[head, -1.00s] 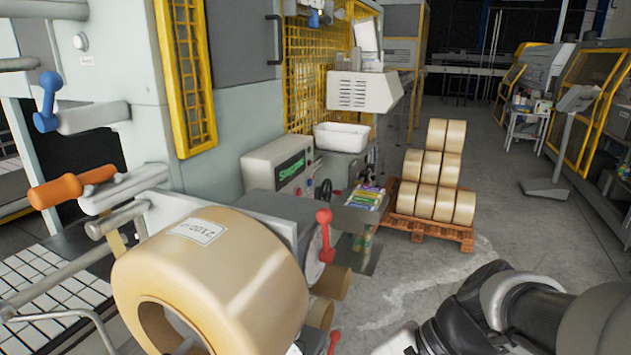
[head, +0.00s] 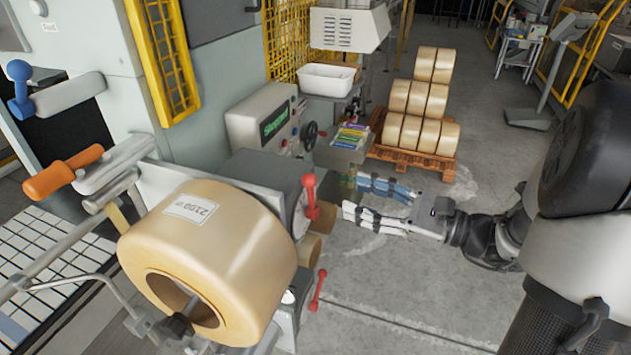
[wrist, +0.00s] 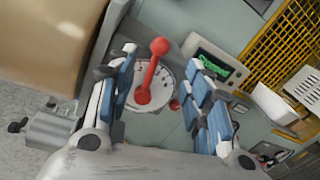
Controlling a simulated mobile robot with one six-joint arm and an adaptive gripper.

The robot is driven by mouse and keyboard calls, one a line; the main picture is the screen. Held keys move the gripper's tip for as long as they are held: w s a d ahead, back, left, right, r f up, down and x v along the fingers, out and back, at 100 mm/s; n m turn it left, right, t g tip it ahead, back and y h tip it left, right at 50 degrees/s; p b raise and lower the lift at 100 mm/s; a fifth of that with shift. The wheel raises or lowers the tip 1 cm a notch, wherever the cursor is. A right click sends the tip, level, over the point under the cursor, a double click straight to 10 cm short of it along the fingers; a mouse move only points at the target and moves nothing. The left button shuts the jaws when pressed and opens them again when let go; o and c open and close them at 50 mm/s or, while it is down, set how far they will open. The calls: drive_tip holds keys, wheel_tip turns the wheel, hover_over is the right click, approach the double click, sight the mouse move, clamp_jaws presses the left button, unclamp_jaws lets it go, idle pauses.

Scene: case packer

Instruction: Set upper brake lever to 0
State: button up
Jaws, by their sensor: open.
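The upper brake lever (head: 310,196) is red with a ball end and stands roughly upright on the side of a grey housing behind the big tape roll. In the wrist view the red lever (wrist: 150,72) lies over a pale round dial (wrist: 158,90) with dark marks; the numbers are too small to read. My gripper (head: 355,203) is to the right of the lever in the head view, fingers pointing left at it. In the wrist view my gripper (wrist: 168,100) is open, with the lever between its blue-padded fingers and no visible contact.
A second red lever (head: 318,290) sits lower on the same machine. The large tan tape roll (head: 210,255) is left of the levers. A control box (head: 265,115) with a green display stands behind. A pallet (head: 410,157) of rolls is at the back.

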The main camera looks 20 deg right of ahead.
sight(311, 196)
drive_tip(key=x, duration=1)
clamp_jaws()
idle(0.4)
